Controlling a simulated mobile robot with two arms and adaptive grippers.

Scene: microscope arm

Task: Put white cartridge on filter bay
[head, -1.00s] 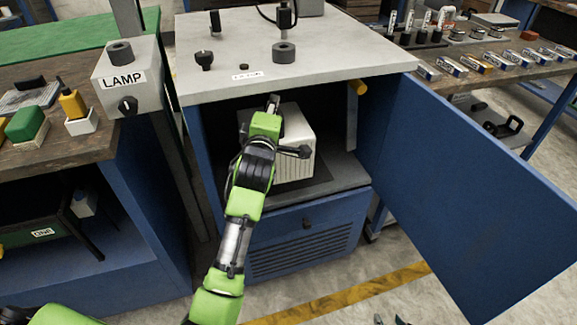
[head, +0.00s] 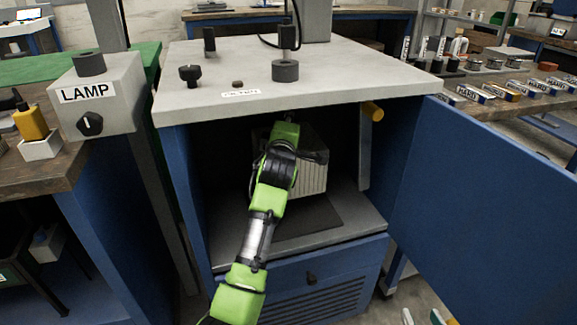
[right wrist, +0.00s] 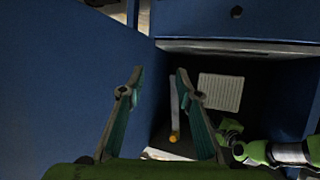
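The white ribbed cartridge (head: 312,178) is inside the open blue cabinet, in shadow under the worktop. It also shows in the right wrist view (right wrist: 220,92). My left gripper (head: 290,150) is at the cartridge with its fingers against it and appears shut on it; its wrist hides part of the contact. A dark flat pad (head: 318,218), likely the filter bay, lies on the cabinet floor below and in front of the cartridge. Whether the cartridge touches it cannot be told. My right gripper (right wrist: 159,73) is open and empty outside the cabinet; only its fingertips show in the head view (head: 424,318).
The blue door (head: 480,200) stands wide open on the right. A yellow knob (head: 372,111) sits beside the opening's upper right. The grey worktop (head: 330,70) overhangs the opening. A LAMP box (head: 110,95) stands left. Floor inside the cabinet's front is clear.

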